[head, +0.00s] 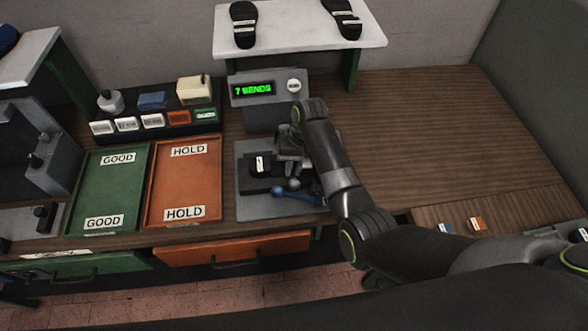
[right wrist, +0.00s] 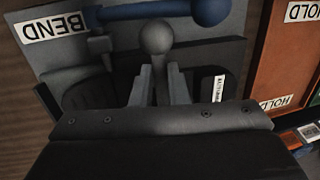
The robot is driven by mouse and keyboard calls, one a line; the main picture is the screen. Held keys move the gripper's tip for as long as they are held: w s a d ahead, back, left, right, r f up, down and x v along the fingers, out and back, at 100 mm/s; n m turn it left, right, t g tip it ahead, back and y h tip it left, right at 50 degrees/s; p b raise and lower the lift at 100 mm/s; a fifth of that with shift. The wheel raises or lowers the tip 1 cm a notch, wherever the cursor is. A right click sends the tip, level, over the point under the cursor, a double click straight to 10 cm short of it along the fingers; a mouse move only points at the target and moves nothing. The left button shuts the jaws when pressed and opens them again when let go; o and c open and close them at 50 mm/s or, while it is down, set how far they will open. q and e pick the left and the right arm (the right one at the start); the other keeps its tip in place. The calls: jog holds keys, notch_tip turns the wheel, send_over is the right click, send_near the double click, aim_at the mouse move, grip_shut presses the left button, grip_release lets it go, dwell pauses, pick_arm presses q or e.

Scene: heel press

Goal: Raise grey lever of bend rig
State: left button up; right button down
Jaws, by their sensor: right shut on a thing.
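The bend rig (head: 254,209) is a grey plate on the bench with a dark sole in it; its BEND label (right wrist: 54,32) shows upside down in the right wrist view. The grey lever (right wrist: 156,40) has a round ball knob and stands between the fingers of my right gripper (right wrist: 161,82). The gripper is shut on its stem, with the knob beyond the fingertips. In the head view my right gripper (head: 291,162) hides part of the rig. A blue lever (head: 298,194) lies just in front of the grey knob, apart from the fingers. My left gripper is not in view.
A counter box (head: 268,101) behind the rig reads 7 BENDS. A green GOOD tray (head: 107,190) and an orange HOLD tray (head: 187,182) lie left of it. A white shelf (head: 300,38) with two soles stands behind.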

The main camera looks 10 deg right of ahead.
jog(key=r+g, duration=0.1)
jog(key=w+r+g, duration=0.1)
jog(key=r, duration=0.2)
jog(key=shift+w+r+g, duration=0.15)
jog(key=shift+w+g, duration=0.15)
jog(key=shift+g, duration=0.1)
jog(key=shift+w+r+g, duration=0.3)
jog(key=shift+r+g, duration=0.1)
jog(key=shift+r, duration=0.1)
jog(key=shift+w+r+m+g+b, duration=0.3)
jog(key=shift+w+r+g+b, duration=0.3)
jog(key=shift+b, duration=0.35)
jog(key=shift+w+r+g+b, duration=0.3)
jog(key=shift+r+b, duration=0.25)
jog(key=shift+b, duration=0.3)
jog(key=shift+w+r+g+b, duration=0.3)
jog(key=shift+r+b, duration=0.2)
jog(key=shift+b, duration=0.35)
jog(key=shift+r, duration=0.1)
